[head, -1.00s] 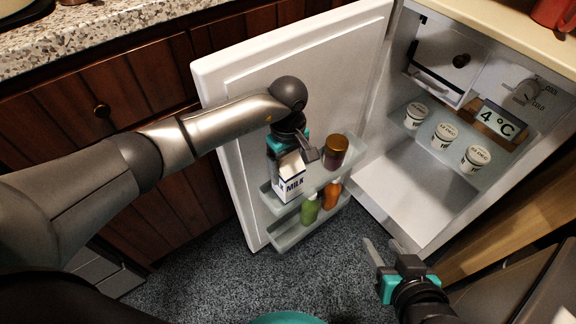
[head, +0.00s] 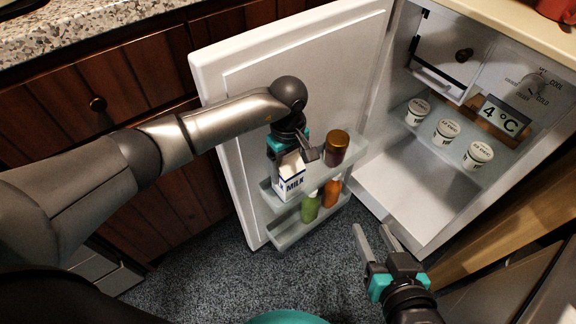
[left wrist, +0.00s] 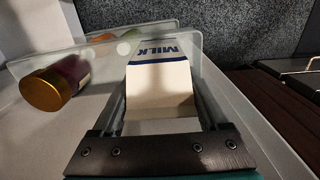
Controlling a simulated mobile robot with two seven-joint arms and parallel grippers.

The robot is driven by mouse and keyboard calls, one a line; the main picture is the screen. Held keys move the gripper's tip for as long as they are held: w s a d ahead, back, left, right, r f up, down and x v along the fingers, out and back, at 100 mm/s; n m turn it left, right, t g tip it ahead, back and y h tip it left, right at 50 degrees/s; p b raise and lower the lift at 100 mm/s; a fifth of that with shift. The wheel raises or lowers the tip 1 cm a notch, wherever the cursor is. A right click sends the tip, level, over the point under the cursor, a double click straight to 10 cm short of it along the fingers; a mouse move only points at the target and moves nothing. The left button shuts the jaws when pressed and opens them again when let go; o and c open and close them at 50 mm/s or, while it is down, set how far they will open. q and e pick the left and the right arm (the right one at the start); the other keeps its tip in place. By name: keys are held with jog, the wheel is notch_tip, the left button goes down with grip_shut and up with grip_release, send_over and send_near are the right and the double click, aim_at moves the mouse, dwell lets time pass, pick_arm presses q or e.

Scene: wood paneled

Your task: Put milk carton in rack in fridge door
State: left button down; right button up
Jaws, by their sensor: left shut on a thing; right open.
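The milk carton (head: 290,176) is white with blue MILK lettering. It is in the upper rack (head: 318,182) of the open fridge door (head: 238,112), at the rack's left end. My left gripper (head: 298,152) is shut on the carton's top from above. In the left wrist view the carton (left wrist: 160,85) lies between the two fingers; whether its base rests on the rack floor is hidden. My right gripper (head: 374,243) is open and empty, low in front of the fridge.
A dark jar with a gold lid (head: 336,148) stands in the same rack, right of the carton. The lower rack holds a green bottle (head: 311,207) and an orange bottle (head: 332,192). Several white cups (head: 446,131) stand on the fridge shelf.

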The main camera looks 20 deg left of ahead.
pick_arm(q)
jog(key=shift+f, duration=0.2)
pick_arm(e)
jog(key=shift+f, duration=0.25)
pick_arm(q)
jog(key=shift+c, duration=0.7)
grip_release()
jog(key=shift+o, duration=0.7)
